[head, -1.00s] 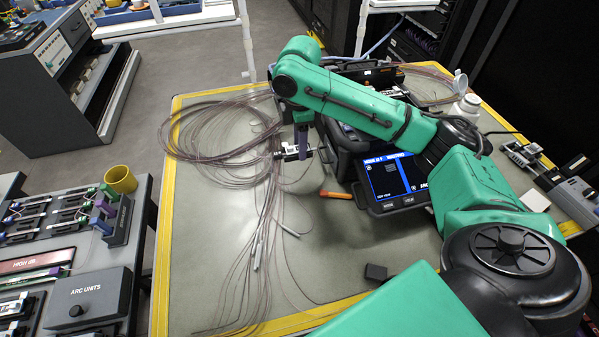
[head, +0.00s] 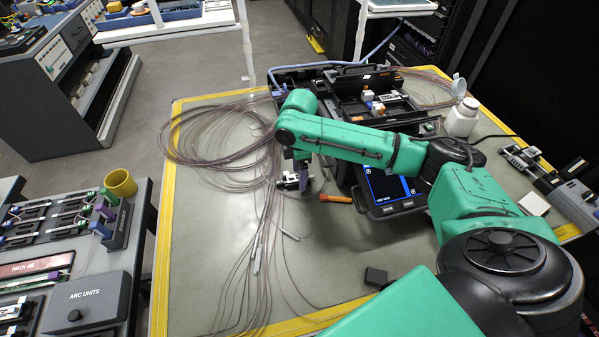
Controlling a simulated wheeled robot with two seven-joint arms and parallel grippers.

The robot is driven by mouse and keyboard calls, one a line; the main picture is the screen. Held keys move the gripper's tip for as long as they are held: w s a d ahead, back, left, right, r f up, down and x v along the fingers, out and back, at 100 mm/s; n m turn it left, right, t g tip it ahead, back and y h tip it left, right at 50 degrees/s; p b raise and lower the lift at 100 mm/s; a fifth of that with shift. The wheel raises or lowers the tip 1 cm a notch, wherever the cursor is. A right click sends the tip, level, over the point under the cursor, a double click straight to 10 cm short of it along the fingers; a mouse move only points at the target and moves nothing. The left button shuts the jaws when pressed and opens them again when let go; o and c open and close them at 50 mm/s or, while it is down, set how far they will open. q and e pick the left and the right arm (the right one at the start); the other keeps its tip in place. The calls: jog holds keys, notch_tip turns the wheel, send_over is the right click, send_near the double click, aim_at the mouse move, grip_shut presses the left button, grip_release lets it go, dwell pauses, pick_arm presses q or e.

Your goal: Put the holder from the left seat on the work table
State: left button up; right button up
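My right gripper (head: 302,174) hangs fingers-down over the left-middle of the work table (head: 350,250). It appears shut on the holder (head: 288,181), a small white and black block, at or just above the table top; I cannot tell if it touches. The fusion splicer (head: 372,200) stands to the right with its screen facing the front. Small white, orange and blue parts (head: 373,105) show in its open top. My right forearm crosses in front of the splicer and hides part of it, so I cannot make out the left seat. My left gripper is not in view.
Thin fibre cables (head: 225,150) lie coiled on the table's left, with strands running to the front edge. An orange tool (head: 336,198) lies right of the holder. A small dark block (head: 376,276) lies near the front. A white bottle (head: 462,117) stands at the right.

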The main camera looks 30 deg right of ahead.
notch_tip(320, 180, up, 12)
jog(key=shift+r, duration=0.15)
dwell(0.3)
dwell(0.4)
